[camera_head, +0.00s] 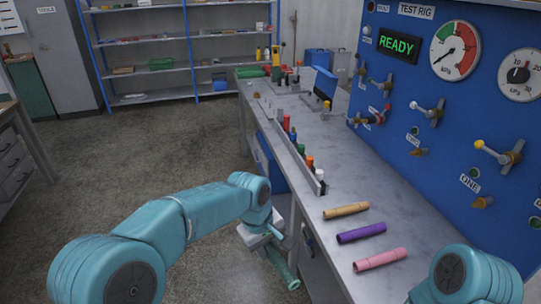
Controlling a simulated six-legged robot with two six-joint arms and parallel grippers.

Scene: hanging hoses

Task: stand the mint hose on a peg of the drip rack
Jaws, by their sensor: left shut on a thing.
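The mint hose (284,270) is a green tube held low in front of the workbench's left edge, tilted down to the right. My left gripper (270,246) is shut on its upper part, and my wrist partly hides that end. A long narrow rail (308,176) with several coloured upright pieces runs along the bench's left edge. I cannot tell for sure whether this rail is the drip rack. My right arm shows at the bottom right, but its gripper is out of the picture.
A tan tube (346,211), a purple tube (361,233) and a pink tube (380,259) lie on the workbench (375,180). A blue test rig panel (440,90) with valves and gauges stands along the right. The floor at left is clear.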

